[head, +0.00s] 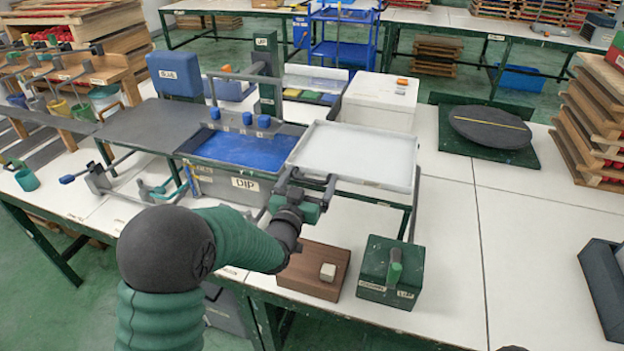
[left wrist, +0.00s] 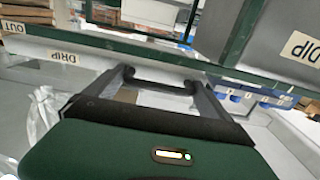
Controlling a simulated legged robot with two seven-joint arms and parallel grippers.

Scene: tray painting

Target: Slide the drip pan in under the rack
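A pale shallow pan with a raised rim (head: 352,150) lies level at the top of a dark green rack frame (head: 412,208). Whether the pan rests on the frame or inside it is not clear. My left gripper (head: 308,183) is at the pan's near left corner, its fingers spread apart. The left wrist view, which looks upside down, shows the two dark fingers (left wrist: 160,84) with a wide gap and a dark bar across it. Whether the fingers touch that bar cannot be told. A DRIP label (left wrist: 62,57) shows there on a white strip.
The grey DIP tank (head: 225,183) with blue liquid stands left of the rack. A wooden block (head: 313,270) and a green box with a lever (head: 392,270) stand in front. White table top (head: 450,235) is clear to the right. A dark round turntable (head: 490,127) lies farther back.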

